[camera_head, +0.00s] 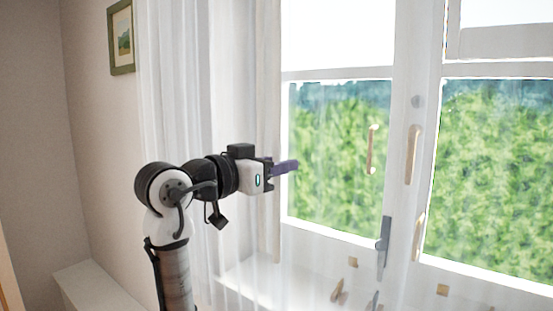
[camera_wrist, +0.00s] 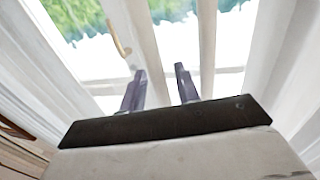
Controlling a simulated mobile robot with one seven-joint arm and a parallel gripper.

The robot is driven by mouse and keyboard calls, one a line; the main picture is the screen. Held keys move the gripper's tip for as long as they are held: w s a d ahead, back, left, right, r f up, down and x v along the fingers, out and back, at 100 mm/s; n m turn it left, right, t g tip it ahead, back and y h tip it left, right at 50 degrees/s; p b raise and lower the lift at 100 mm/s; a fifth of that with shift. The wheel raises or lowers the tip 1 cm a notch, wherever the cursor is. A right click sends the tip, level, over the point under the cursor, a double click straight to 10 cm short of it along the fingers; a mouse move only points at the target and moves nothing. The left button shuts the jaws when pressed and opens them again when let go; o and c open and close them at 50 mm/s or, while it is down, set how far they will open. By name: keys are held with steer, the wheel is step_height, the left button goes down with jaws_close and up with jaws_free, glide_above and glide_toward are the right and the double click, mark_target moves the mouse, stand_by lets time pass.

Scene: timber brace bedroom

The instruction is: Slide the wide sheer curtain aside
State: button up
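The sheer white curtain (camera_head: 185,75) hangs in vertical folds on the left side of the window in the head view. Its thin folds run down behind my arm toward the sill. Pale folds that look like the curtain (camera_wrist: 35,75) also show along the left of the wrist view. My gripper (camera_head: 296,166) is at mid-height in front of the window's left pane, just right of the gathered folds, fingers pointing right. In the wrist view my gripper (camera_wrist: 159,76) has its two purple fingers apart, with no gathered cloth visible between them. I cannot tell whether it touches the curtain.
The window (camera_head: 340,150) has wooden handles (camera_head: 372,150) and a grey latch (camera_head: 383,240) right of my gripper. Small wooden pieces (camera_head: 338,291) show low by the sill. A framed picture (camera_head: 121,38) hangs on the left wall, above a white ledge (camera_head: 95,287).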

steer(key=shift+c, duration=0.4)
jaws_close()
